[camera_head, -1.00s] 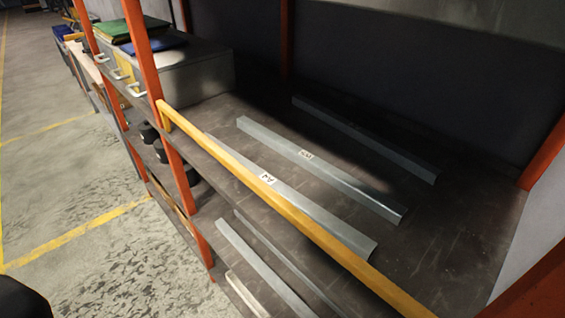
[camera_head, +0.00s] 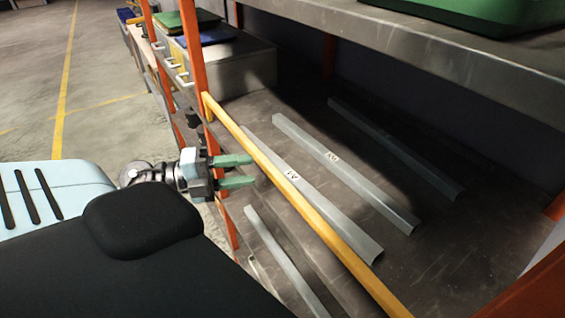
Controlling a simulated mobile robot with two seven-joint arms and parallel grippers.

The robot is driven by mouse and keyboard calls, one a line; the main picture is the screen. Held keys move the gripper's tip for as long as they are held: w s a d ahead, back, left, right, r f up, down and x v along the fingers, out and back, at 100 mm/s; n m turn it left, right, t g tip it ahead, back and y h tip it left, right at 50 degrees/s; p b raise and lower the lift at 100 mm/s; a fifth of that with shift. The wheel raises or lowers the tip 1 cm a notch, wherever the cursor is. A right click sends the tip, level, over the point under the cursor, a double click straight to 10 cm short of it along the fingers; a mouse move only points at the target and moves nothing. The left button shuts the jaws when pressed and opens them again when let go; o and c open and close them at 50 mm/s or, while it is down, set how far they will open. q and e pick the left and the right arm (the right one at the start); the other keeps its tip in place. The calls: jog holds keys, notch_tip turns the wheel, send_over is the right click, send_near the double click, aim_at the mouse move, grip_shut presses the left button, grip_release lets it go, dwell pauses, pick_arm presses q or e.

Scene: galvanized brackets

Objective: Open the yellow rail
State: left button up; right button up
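The yellow rail (camera_head: 300,200) runs along the front edge of the rack shelf, from the orange upright at the left down to the lower right. It lies straight across the front, in its closed-looking place. My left gripper (camera_head: 250,171) is just left of the rail's left half, with two green fingers pointing at it. The fingers are apart with nothing between them. I cannot tell whether the fingertips touch the rail. My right gripper is not in view.
Galvanized brackets lie on the shelf behind the rail: a front one (camera_head: 318,198), a middle one (camera_head: 350,175) and a back one (camera_head: 395,148). An orange upright (camera_head: 196,60) stands left of the rail. A lower shelf holds another bracket (camera_head: 284,262). A green crate (camera_head: 480,18) sits above.

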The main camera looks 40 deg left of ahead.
aim_at(263, 168)
pick_arm(q)
jog(key=p+x, duration=0.1)
jog(key=x, duration=0.5)
jog(key=shift+w+r, duration=0.1)
jog(key=shift+r, duration=0.05)
jog(key=shift+x, duration=0.8)
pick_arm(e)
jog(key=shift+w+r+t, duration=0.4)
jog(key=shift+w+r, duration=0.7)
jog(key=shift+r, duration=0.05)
pick_arm(q)
grip_shut()
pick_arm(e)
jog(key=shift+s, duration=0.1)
